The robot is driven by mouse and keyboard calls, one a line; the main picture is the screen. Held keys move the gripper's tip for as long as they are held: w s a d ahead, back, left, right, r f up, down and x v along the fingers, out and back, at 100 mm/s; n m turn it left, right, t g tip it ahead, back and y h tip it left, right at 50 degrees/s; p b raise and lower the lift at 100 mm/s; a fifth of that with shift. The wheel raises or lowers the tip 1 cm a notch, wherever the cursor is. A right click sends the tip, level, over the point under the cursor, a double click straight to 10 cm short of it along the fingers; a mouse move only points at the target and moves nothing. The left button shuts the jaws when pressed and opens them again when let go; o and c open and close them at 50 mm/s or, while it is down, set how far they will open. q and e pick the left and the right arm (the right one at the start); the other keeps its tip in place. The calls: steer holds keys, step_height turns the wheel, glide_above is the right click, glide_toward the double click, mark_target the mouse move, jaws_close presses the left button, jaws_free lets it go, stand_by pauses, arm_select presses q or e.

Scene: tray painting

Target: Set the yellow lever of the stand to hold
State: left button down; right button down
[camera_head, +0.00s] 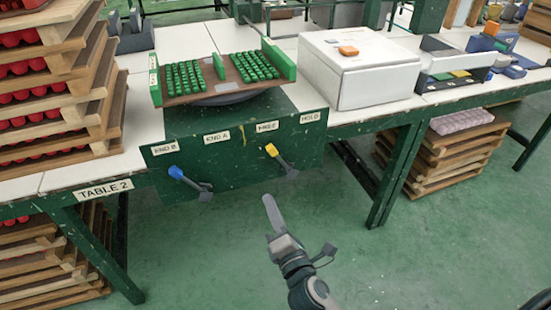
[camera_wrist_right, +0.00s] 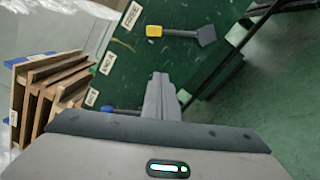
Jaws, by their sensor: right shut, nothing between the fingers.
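The green stand panel (camera_head: 228,160) hangs at the front of the table and carries labels END B, END A, FREE and HOLD. The yellow lever (camera_head: 271,150) sits on its right part, its yellow end just under the FREE label (camera_head: 267,127) and its grey end down to the right. The HOLD label (camera_head: 310,117) is further right. In the wrist view the yellow lever (camera_wrist_right: 154,31) lies beyond my fingertips, apart from them. My right gripper (camera_head: 267,200) is shut and empty, below and in front of the yellow lever. My left gripper is out of view.
A blue lever (camera_head: 175,172) is on the panel's left, near END B. Above stands a tray (camera_head: 225,90) with green pieces. A white box (camera_head: 362,70) is at the right; stacked wooden trays (camera_head: 75,60) are at the left. The floor before the panel is clear.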

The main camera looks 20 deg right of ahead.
mark_target(280, 159)
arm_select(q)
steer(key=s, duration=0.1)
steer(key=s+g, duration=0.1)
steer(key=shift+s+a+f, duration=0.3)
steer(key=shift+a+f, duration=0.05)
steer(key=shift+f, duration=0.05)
arm_select(e)
steer(key=shift+d+f+h, duration=0.3)
steer(key=shift+d+f, duration=0.05)
steer(key=shift+d, duration=0.2)
steer(key=w+d, duration=0.1)
steer(key=w, duration=0.2)
steer(key=w+d+r+p, duration=0.1)
steer(key=w, duration=0.3)
steer(key=w+d+r, duration=0.1)
steer(key=w, duration=0.2)
steer(key=shift+w, duration=0.3)
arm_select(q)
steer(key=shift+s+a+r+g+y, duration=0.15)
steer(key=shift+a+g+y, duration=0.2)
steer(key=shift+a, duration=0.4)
arm_select(e)
steer(key=shift+w+d+r, duration=0.1)
steer(key=shift+d+r, duration=0.05)
steer(key=shift+d, duration=0.05)
